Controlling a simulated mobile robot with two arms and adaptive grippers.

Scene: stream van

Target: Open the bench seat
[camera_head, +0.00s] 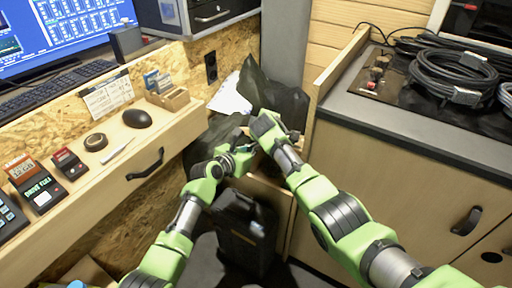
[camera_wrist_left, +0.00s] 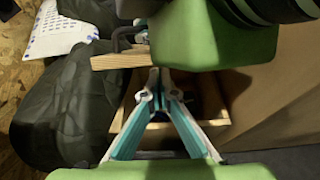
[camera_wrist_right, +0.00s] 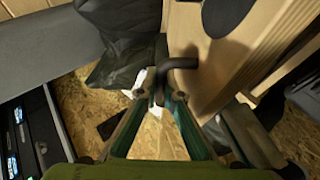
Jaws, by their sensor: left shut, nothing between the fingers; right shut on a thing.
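The bench seat is a light wooden box; its front (camera_head: 268,192) shows beneath my grippers in the head view. Its lid (camera_wrist_right: 240,65) stands tilted up in the right wrist view, with a dark bent handle (camera_wrist_right: 180,64). My right gripper (camera_wrist_right: 155,95) is shut on that handle. My left gripper (camera_wrist_left: 162,88) is shut and empty at the opening, close to the lid's edge (camera_wrist_left: 118,62). The box's open inside (camera_wrist_left: 210,98) shows dark below the lid in the left wrist view. My arms hide much of the seat in the head view.
A black canister (camera_head: 246,235) stands on the floor before the bench. Black bags (camera_head: 275,92) lie behind it. A desk (camera_head: 120,180) is at the left, and a counter (camera_head: 425,130) with cables (camera_head: 455,75) at the right.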

